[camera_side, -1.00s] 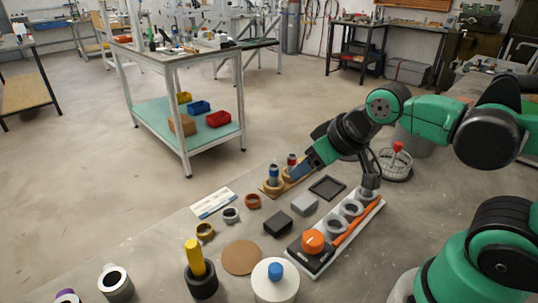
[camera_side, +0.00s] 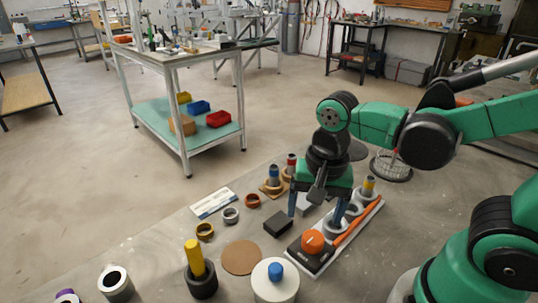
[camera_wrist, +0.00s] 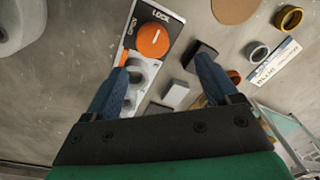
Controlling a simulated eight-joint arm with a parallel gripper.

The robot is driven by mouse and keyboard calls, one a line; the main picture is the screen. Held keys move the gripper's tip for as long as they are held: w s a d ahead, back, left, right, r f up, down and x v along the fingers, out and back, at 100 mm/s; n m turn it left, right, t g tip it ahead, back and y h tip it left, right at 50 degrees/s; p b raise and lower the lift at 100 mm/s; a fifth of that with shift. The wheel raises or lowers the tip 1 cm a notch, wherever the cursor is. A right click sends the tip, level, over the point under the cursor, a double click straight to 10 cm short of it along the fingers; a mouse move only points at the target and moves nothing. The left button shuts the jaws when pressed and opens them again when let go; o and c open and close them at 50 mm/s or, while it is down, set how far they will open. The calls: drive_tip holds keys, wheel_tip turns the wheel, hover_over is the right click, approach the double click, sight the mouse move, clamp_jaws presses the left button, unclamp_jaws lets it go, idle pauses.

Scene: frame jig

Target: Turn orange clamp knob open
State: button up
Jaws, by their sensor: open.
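The orange clamp knob (camera_side: 313,241) sits on a black plate at the near end of the pale jig rail (camera_side: 323,266). In the wrist view the knob (camera_wrist: 153,40) carries a pale line, with the word LOCK beside it and a second label that is hard to read. My gripper (camera_side: 316,214) points down above the rail, behind the knob, with fingers spread and nothing between them. In the wrist view my gripper (camera_wrist: 160,66) has its fingertips just below the knob, not touching it. A long orange bar (camera_side: 358,224) lies along the rail.
A black block (camera_side: 278,222), a brown disc (camera_side: 241,257) and a white round container with a blue knob (camera_side: 275,282) lie left of the jig. A yellow post (camera_side: 195,258) stands further left.

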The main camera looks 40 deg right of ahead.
sight(313, 237)
drive_tip(key=shift+s+a+f+m+g, duration=0.15)
drive_tip(key=shift+s+f+m+g, duration=0.2)
drive_tip(key=shift+m, duration=0.35)
drive_tip(key=shift+f, duration=2.65)
clamp_jaws()
